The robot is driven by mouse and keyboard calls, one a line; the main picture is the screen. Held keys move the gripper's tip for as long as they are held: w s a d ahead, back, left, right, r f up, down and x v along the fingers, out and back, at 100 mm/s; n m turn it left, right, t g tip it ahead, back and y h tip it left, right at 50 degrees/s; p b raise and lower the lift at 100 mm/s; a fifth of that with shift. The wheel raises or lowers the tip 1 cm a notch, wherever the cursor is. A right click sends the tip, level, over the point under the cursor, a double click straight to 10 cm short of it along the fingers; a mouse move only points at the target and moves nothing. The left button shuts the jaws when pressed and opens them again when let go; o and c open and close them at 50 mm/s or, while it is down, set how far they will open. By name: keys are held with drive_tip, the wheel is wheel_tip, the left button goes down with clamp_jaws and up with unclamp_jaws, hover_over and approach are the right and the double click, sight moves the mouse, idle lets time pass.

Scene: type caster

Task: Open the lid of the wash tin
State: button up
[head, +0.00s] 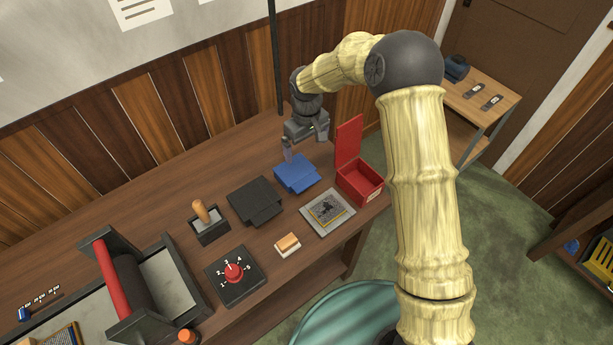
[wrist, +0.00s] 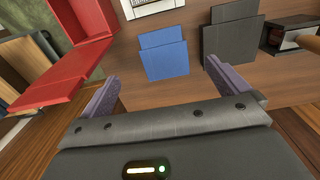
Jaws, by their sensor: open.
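The wash tin appears to be the red box (head: 358,187) at the right end of the bench, with a pale label on its front. Its red lid (head: 349,142) stands up at the back edge, so the inside shows. In the wrist view the tin (wrist: 85,22) is at the upper left and the lid (wrist: 50,85) is left of my fingers. My gripper (head: 305,146) is open and empty, to the left of the lid and apart from it, behind a blue folded piece (head: 297,174). Both fingers also show in the wrist view (wrist: 168,88).
Left of the blue piece are a black folded piece (head: 255,201), a wooden-handled tool in a black holder (head: 208,222) and a dial box (head: 235,275). A framed plate (head: 327,212) lies in front. The paneled wall is close behind my gripper.

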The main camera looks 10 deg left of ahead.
sight(307, 182)
wheel_tip(307, 182, down, 16)
drive_tip(key=p, duration=0.4)
drive_tip(key=shift+r+p, duration=0.2)
drive_tip(key=shift+p, duration=0.15)
drive_tip(key=c, duration=1.1)
drive_tip(key=shift+r, duration=0.15)
